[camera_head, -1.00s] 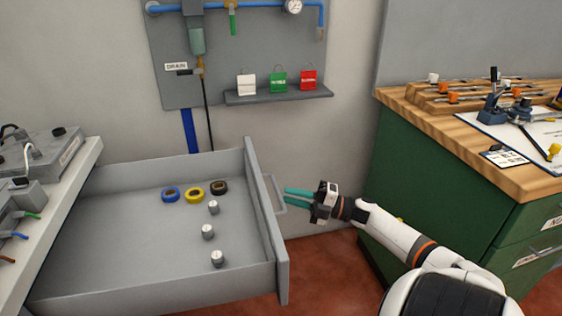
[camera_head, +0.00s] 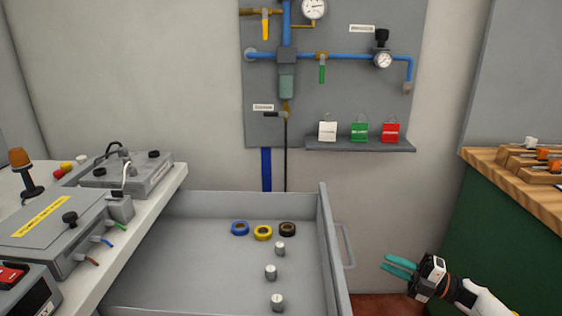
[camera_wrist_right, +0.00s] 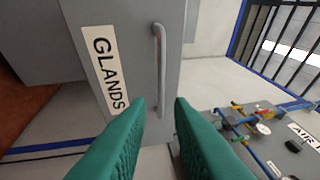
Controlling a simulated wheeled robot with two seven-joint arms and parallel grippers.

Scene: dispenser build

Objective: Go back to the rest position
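My right gripper (camera_head: 386,263) has teal fingers, open with nothing between them. In the head view it is to the right of the open grey drawer (camera_head: 327,240), apart from the drawer's handle (camera_head: 348,246). In the right wrist view, the right gripper (camera_wrist_right: 160,105) has a gap between its fingertips. Beyond them are the drawer front with its handle (camera_wrist_right: 160,65) and a "GLANDS" label (camera_wrist_right: 109,72). My left gripper is in neither view.
A green cabinet (camera_head: 490,240) with a wooden top stands at right. A bench (camera_head: 160,205) with grey devices is at left. A pipe panel (camera_head: 345,95) hangs on the wall.

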